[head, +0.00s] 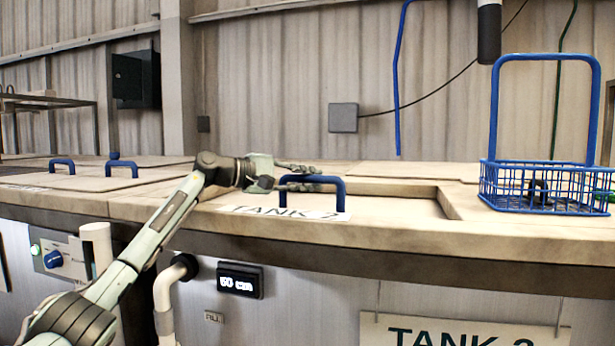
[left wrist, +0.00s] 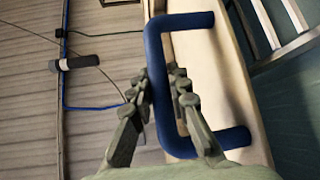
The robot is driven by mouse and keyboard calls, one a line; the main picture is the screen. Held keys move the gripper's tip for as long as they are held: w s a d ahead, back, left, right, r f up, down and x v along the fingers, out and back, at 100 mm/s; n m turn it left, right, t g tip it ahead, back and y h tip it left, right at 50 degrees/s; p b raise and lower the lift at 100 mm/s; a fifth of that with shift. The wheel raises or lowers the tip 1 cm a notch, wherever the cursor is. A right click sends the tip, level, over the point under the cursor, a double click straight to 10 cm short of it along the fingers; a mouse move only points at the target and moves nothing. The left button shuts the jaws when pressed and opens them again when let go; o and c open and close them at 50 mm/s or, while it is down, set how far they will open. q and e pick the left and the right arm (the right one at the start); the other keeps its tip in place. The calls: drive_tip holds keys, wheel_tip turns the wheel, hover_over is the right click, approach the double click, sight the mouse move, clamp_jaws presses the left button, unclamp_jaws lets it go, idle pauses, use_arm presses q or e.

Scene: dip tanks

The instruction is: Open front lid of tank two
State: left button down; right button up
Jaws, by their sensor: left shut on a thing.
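The tank two front lid (head: 390,211) is a pale, flat panel in the bench top, right of centre in the head view. A "TANK 2" label (head: 285,213) lies along its front. Its blue bar handle (head: 340,190) stands up from it, and the handle also fills the middle of the left wrist view (left wrist: 188,20). My left gripper (head: 308,175) reaches in from the left and is shut on the handle. In the left wrist view its fingers (left wrist: 160,95) lie on both sides of the bar. My right gripper is not in view.
A blue wire basket (head: 540,187) with a tall handle stands on the bench at the right. Other lids with blue handles (head: 62,166) lie at the far left. A pipe (head: 165,285) and a display (head: 240,280) project from the tank front.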

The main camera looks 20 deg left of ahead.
use_arm(q)
drive_tip(key=shift+r, duration=0.1)
drive_tip(key=c, duration=1.7)
unclamp_jaws()
drive_tip(key=v, duration=1.2)
